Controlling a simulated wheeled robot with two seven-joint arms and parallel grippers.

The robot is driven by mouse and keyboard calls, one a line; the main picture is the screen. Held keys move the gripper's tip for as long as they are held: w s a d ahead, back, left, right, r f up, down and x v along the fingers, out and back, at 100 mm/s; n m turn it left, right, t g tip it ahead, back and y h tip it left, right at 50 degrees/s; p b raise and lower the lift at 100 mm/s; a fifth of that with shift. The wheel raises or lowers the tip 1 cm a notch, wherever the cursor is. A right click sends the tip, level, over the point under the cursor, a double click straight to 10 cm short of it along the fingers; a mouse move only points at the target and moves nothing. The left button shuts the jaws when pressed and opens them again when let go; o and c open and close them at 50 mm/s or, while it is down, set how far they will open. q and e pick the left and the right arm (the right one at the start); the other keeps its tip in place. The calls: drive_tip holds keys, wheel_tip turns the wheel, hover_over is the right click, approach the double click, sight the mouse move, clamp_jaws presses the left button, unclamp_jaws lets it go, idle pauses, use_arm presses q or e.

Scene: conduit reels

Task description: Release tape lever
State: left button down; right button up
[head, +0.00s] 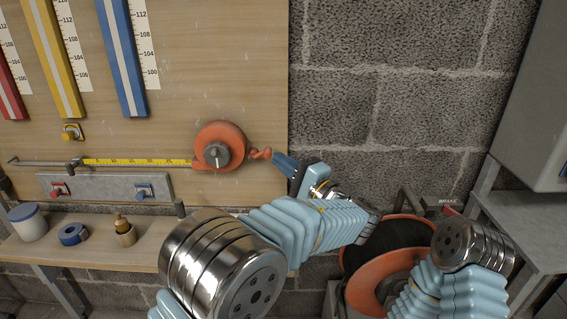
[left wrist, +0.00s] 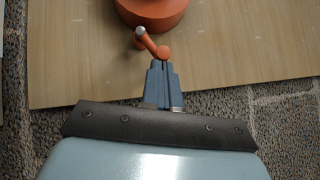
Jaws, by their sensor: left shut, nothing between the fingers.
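The orange tape reel (head: 220,147) is mounted on the wooden board, with a dark round hub at its centre. Its yellow tape (head: 135,162) is drawn out to the left. A short orange lever (head: 260,153) sticks out at the reel's right side; in the left wrist view the lever (left wrist: 147,42) has a pale tip and a round orange end. My left gripper (head: 279,160) is shut and empty just right of the lever. In the left wrist view its fingertips (left wrist: 162,66) are right at the round end; I cannot tell whether they touch. My right gripper is out of view.
A grey plate (head: 105,187) with a red and a blue clamp sits below the tape. A shelf (head: 80,250) holds a white pot, blue tape roll and small bottle. An orange-rimmed reel (head: 375,290) stands at lower right, near my right arm. A block wall is behind.

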use_arm(q)
drive_tip(key=shift+r+n+g, duration=0.3)
drive_tip(key=shift+r+n, duration=0.05)
drive_tip(key=shift+n, duration=0.05)
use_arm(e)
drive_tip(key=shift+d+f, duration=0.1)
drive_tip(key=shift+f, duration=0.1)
use_arm(q)
drive_tip(key=a+r+n+g+h+b, duration=0.1)
drive_tip(key=r+n+h, duration=0.1)
drive_tip(key=a+r+n+g+h+b, duration=0.1)
drive_tip(key=a+r+n+g+h, duration=0.1)
drive_tip(key=n+h, duration=0.1)
drive_tip(key=shift+a+r+g, duration=0.2)
drive_tip(key=shift+r+g, duration=0.1)
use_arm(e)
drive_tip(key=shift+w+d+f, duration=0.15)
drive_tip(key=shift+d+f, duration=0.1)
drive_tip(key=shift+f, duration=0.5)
use_arm(q)
drive_tip(key=shift+r+p, duration=0.75)
drive_tip(key=shift+r, duration=0.05)
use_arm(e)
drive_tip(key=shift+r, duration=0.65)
